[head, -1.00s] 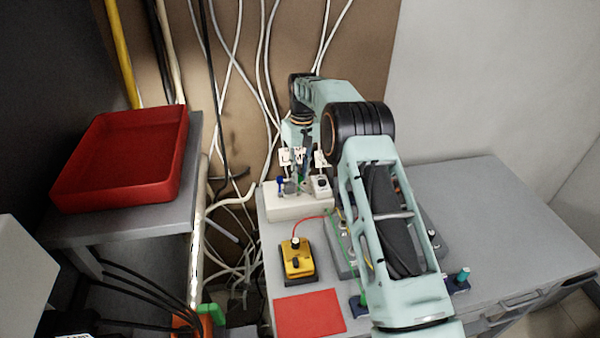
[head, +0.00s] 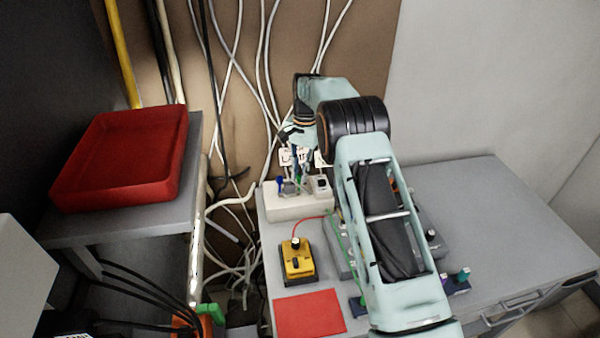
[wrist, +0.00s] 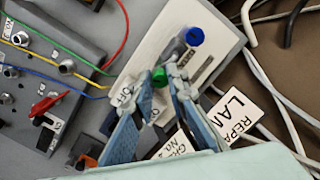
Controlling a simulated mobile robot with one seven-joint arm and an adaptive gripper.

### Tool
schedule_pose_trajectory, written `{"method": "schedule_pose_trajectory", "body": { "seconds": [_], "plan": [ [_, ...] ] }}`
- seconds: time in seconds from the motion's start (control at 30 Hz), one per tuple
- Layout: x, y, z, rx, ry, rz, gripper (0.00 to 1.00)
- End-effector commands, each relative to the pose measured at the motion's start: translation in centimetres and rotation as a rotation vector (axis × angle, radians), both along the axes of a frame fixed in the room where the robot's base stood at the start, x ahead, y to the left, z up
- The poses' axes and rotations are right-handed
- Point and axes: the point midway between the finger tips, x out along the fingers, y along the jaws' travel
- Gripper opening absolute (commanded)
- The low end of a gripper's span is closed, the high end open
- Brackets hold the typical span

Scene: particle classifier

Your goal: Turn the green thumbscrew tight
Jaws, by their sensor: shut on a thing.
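The green thumbscrew (wrist: 159,75) shows in the wrist view between the tips of my gripper (wrist: 160,82). The two pale blue fingers are closed on it from either side. It also shows as a small green spot in the head view (head: 299,180), under my gripper (head: 299,168). The thumbscrew stands on a white fixture (head: 290,208), which also shows in the wrist view (wrist: 150,45). Its lower part is partly hidden by the fingers, so I cannot tell how tight it is.
A blue thumbscrew (wrist: 195,36) stands close by on the fixture. A grey panel (wrist: 75,48) has knobs, coloured wires and a red lever (wrist: 45,103). A yellow box (head: 298,262) and red mat (head: 310,314) lie in front. Cables hang behind.

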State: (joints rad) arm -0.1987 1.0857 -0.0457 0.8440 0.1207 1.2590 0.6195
Motion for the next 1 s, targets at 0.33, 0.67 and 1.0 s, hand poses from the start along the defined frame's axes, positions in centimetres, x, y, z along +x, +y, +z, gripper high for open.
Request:
{"method": "schedule_pose_trajectory", "body": {
  "seconds": [0.33,0.67,1.0],
  "plan": [
    [0.02,0.01,0.05,-0.004,0.005,-0.187,0.00],
    [0.00,-0.03,0.02,-0.006,0.009,-0.242,0.00],
    [0.00,-0.02,0.01,-0.006,0.009,-0.243,0.00]
  ]
}}
